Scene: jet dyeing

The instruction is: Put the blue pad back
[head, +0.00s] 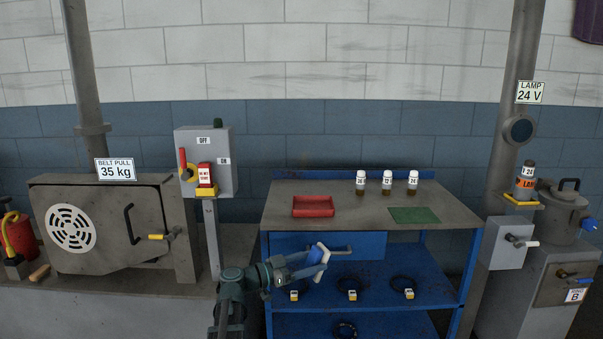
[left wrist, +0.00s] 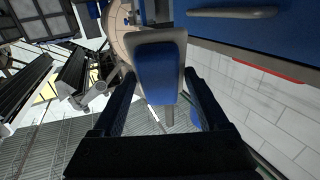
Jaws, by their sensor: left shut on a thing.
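The blue pad (head: 315,256) with a pale edge is held at the end of my left arm, in front of the workbench's blue drawer. My left gripper (head: 300,262) is shut on it. In the left wrist view the pad (left wrist: 158,72) shows as a blue rounded block with a grey border, between the two black fingers (left wrist: 160,100). The fingers hide part of its sides. My right gripper is in neither view.
The workbench (head: 360,212) carries a red tray (head: 313,207), a green mat (head: 413,215) and three labelled bottles (head: 387,183). Its drawer (head: 365,245) is close behind the pad. Yellow-tagged dark rings (head: 403,284) lie on the shelf. A switch box (head: 205,150) stands left.

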